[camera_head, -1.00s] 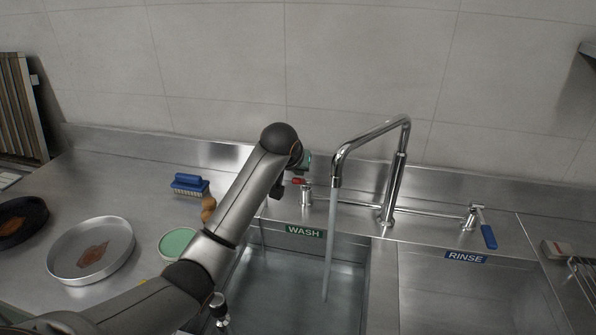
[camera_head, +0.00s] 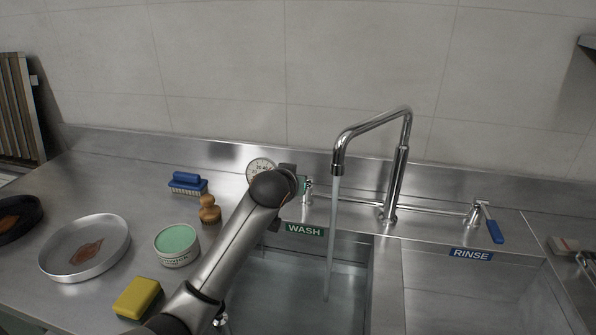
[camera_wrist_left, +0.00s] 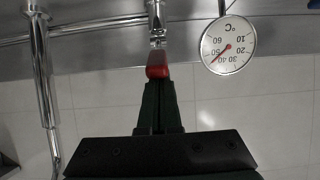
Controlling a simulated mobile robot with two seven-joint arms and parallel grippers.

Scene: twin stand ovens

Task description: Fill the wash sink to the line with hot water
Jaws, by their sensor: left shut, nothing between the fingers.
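My left gripper (camera_head: 300,184) is at the wash tap behind the sink. In the left wrist view its fingers (camera_wrist_left: 159,88) are shut and empty, close against the end of the red tap handle (camera_wrist_left: 158,66); I cannot tell whether they touch. Water (camera_head: 330,245) runs from the spout (camera_head: 338,168) into the wash sink (camera_head: 381,280), under the WASH label (camera_head: 305,230). Water seems to lie in the basin; I cannot make out a fill line. A dial thermometer (camera_head: 258,164) shows behind my arm; in the wrist view (camera_wrist_left: 228,45) its needle points roughly between 40 and 50 °C.
The rinse basin (camera_head: 455,290) and blue-handled tap (camera_head: 494,232) are at the right. Left of the sink are a yellow sponge (camera_head: 137,297), a green-topped tin (camera_head: 176,244), a wooden-knobbed brush (camera_head: 209,209), a blue brush (camera_head: 187,183) and a round pan (camera_head: 85,247).

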